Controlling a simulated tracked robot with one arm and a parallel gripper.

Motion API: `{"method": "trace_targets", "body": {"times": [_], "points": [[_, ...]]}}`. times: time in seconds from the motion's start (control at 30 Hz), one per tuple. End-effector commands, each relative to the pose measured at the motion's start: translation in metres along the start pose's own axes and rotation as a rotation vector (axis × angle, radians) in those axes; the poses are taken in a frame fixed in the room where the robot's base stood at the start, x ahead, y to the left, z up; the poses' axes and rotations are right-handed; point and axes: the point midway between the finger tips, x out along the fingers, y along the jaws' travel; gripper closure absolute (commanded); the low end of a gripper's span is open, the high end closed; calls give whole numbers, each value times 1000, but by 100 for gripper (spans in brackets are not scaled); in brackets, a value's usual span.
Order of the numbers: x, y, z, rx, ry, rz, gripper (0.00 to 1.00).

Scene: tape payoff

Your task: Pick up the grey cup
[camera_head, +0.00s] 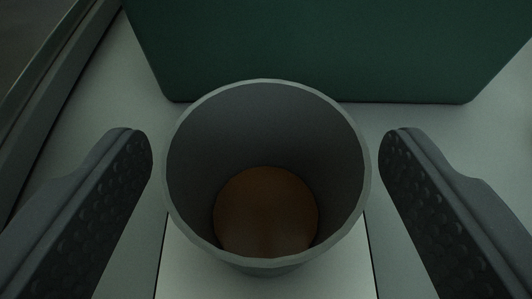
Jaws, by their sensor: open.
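The grey cup (267,92) stands upright in the middle of the view, seen from above into its open top. Its inner wall is dark grey and a brown-orange round area shows at its bottom; I cannot tell whether that is liquid or the cup's floor. My gripper (266,150) is open, with one dark, textured finger on the left of the cup and one on the right. A gap shows between each finger and the cup's rim. The cup's lower outside is mostly hidden below its rim.
A dark green block-like object (320,50) stands just behind the cup, across the top. The pale surface (430,130) under them is bare on both sides. A raised dark edge (60,90) runs along the left. A lighter strip with dark side lines lies under the cup.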

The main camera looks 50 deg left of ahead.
Motion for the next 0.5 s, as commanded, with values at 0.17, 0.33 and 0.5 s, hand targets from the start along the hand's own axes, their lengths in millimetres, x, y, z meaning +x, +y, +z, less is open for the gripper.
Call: {"method": "trace_targets", "body": {"times": [0.17, 0.33, 0.5], "points": [[0, 0, -1, 0, 0, 0, 34], [0, 0, -1, 0, 0, 0, 75], [0, 0, -1, -1, 0, 0, 78]]}}
